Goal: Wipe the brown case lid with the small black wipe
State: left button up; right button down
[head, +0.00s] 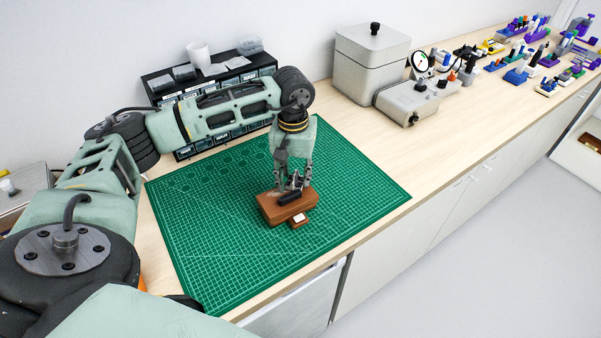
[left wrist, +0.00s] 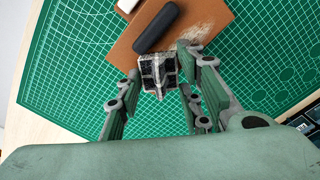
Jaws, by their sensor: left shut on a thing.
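The brown case (head: 272,209) stands on the green mat, its lid (left wrist: 205,14) facing up. A pale smudged patch (left wrist: 195,33) shows on the lid in the left wrist view. My left gripper (head: 294,184) points down over the lid, shut on a small dark, speckled piece that appears to be the black wipe (left wrist: 158,76). The wipe is at the lid's near edge in the left wrist view; whether it touches the lid is unclear. A rounded black bar (head: 289,198) lies on the lid beside the fingertips. My right gripper is not in view.
A small brown block with a white top (head: 299,218) sits just in front of the case. The green cutting mat (head: 215,235) is otherwise mostly clear. A dark drawer rack (head: 160,84) stands behind my left arm. A grey lidded box (head: 365,65) stands farther back.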

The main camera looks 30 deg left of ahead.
aim_at(271, 196)
pick_arm(q)
jog(key=shift+s+a, duration=0.35)
jog(key=shift+s, duration=0.4)
jog(key=shift+s+a+f+b, duration=0.1)
jog(key=shift+s+a+b, duration=0.25)
jog(key=shift+s, duration=0.45)
jog(key=shift+s+a+f+b, duration=0.1)
jog(key=shift+s+a+b, duration=0.2)
jog(key=shift+s, duration=0.5)
jog(key=shift+s+a+f+b, duration=0.1)
jog(key=shift+s+a+b, duration=0.25)
jog(key=shift+s, duration=0.45)
jog(key=shift+s+a+r, duration=0.1)
jog(key=shift+s+a, duration=0.2)
jog(key=shift+s, duration=0.4)
jog(key=shift+b, duration=0.35)
jog(key=shift+w+d+r+b, duration=0.1)
jog(key=shift+w+d+b, duration=0.45)
jog(key=shift+w, duration=1)
jog(key=shift+w+d+f+b, duration=0.15)
jog(key=shift+w+d, duration=0.65)
jog(key=shift+w, duration=0.8)
jog(key=shift+w+d+r+b, duration=0.15)
jog(key=shift+w+d+b, duration=0.4)
jog(key=shift+w, duration=1)
jog(key=shift+d, duration=0.15)
jog(key=shift+r+p, duration=1.85)
jog(key=shift+r, duration=1.15)
